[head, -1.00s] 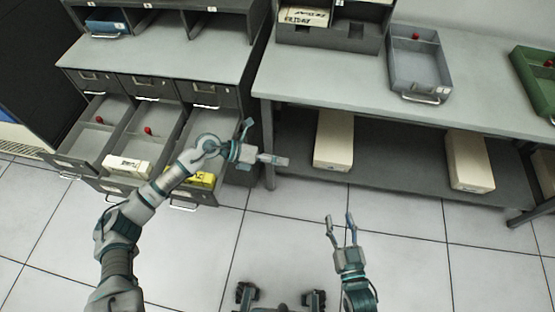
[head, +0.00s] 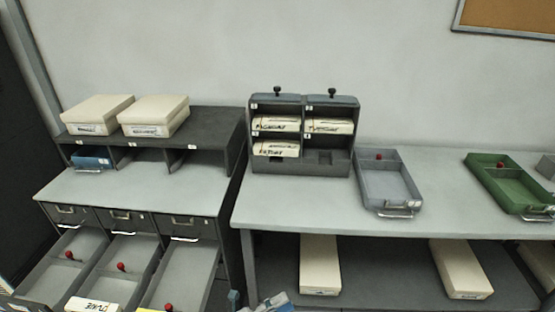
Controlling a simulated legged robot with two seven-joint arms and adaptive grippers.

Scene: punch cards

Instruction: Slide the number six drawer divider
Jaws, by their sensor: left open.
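Three grey drawers stand pulled out at the lower left, each with a red knob in it. I cannot read drawer numbers. The rightmost open drawer (head: 187,272) has its red knob (head: 168,307) at the bottom edge of the view. The middle drawer (head: 128,255) has a red knob (head: 120,267), and the left drawer (head: 85,243) has one (head: 69,255). My left gripper (head: 257,302) shows only in part at the bottom edge, right of the rightmost drawer, open and apart from it. My right gripper is out of view.
A grey bench (head: 330,208) holds a card rack (head: 300,168), a grey tray (head: 388,178) and a green tray (head: 512,188). Cream boxes (head: 320,265) lie on its lower shelf. Two cream boxes (head: 98,110) top the cabinet.

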